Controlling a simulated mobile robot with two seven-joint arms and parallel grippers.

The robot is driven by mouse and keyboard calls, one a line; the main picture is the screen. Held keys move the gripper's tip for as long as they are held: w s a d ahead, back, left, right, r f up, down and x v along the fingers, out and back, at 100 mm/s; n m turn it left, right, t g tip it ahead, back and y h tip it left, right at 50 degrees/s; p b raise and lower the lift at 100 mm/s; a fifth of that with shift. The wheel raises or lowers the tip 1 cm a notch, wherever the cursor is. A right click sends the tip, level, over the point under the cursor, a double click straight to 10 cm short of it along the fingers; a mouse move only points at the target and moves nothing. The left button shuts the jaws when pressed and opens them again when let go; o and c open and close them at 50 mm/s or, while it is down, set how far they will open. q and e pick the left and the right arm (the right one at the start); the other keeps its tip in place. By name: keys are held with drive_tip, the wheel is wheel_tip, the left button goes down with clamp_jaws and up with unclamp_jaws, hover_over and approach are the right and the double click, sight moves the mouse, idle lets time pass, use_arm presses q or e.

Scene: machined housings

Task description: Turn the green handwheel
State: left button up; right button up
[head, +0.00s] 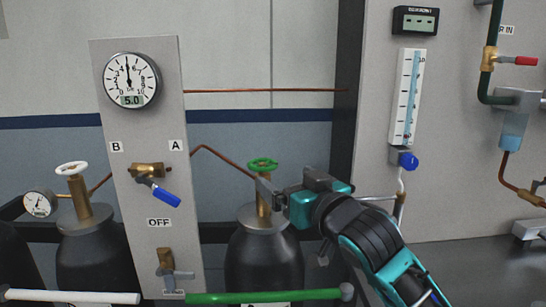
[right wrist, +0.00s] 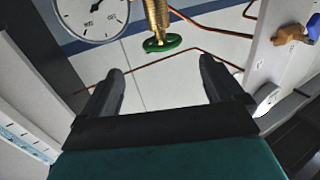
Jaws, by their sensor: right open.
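The green handwheel (head: 263,163) sits on top of the brass valve stem of the right-hand dark cylinder. My right gripper (head: 268,189) reaches in from the lower right, with its fingertips beside the brass stem just below the handwheel in the head view. In the right wrist view the green handwheel (right wrist: 162,44) shows ahead, between the lines of the two spread fingers (right wrist: 161,68) and beyond their tips. The right gripper is open with nothing between its fingers; I see no clear contact. My left gripper is not in view.
A white handwheel (head: 71,168) tops the left cylinder. A panel (head: 152,60) with a round gauge (head: 131,80) and a blue-handled valve (head: 158,190) stands between them. A green bar (head: 262,297) crosses low in front of the right cylinder (head: 264,262). A copper pipe (head: 225,163) runs nearby.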

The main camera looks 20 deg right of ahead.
sight(259, 159)
drive_tip(key=shift+y, duration=0.3)
drive_tip(key=w, duration=0.4)
drive_tip(key=w+a, duration=0.1)
drive_tip(key=w, duration=0.3)
drive_tip(key=w+a+p, duration=0.1)
drive_tip(key=w, duration=0.3)
drive_tip(key=shift+w+a, duration=0.15)
drive_tip(key=shift+w, duration=0.1)
drive_tip(key=shift+r, duration=0.15)
drive_tip(key=c, duration=1)
drive_tip(key=shift+c, duration=0.2)
